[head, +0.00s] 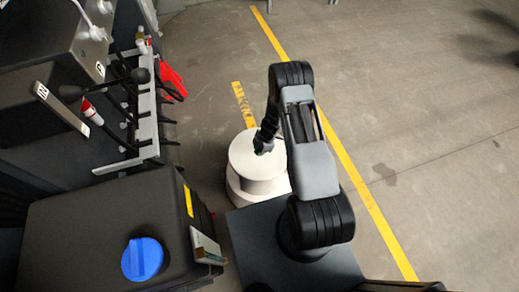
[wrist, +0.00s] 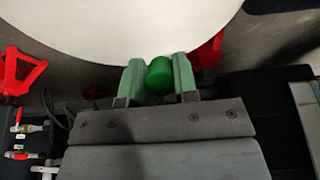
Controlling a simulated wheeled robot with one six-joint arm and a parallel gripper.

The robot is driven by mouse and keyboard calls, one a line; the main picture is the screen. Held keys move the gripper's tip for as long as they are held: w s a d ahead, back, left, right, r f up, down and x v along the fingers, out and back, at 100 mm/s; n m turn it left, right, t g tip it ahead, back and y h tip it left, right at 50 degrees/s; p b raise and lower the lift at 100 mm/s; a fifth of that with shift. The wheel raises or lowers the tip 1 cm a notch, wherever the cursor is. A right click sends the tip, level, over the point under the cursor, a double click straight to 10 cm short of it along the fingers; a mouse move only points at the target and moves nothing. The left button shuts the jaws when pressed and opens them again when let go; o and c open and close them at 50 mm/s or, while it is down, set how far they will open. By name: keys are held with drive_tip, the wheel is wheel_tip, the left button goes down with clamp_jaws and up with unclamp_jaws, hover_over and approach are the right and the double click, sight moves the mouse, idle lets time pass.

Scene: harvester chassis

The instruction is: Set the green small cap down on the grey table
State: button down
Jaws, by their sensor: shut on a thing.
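The green small cap (wrist: 159,75) sits between the two green fingers of my gripper (wrist: 158,78) in the wrist view, and the gripper is shut on it. In the head view my gripper (head: 262,148) points down over a round, pale grey-white table (head: 258,178), and only a tiny bit of green shows there. The table's top (wrist: 120,30) fills the upper part of the wrist view, just beyond the fingertips. I cannot tell whether the cap touches the table.
A black tank with a blue cap (head: 142,259) stands at the lower left. A rack with levers and hoses (head: 147,105) and a red part (head: 172,80) are at the upper left. The concrete floor (head: 430,120) at the right is open, with yellow lines.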

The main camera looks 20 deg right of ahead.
sight(258, 160)
drive_tip(key=shift+r+p, duration=0.15)
drive_tip(key=shift+p, duration=0.2)
drive_tip(key=shift+f+b, duration=2.2)
drive_tip(key=shift+f, duration=0.95)
drive_tip(key=shift+f, duration=0.15)
drive_tip(key=c, duration=0.8)
unclamp_jaws()
drive_tip(key=p+v, duration=0.3)
drive_tip(key=v, duration=1.1)
drive_tip(key=shift+f, duration=0.1)
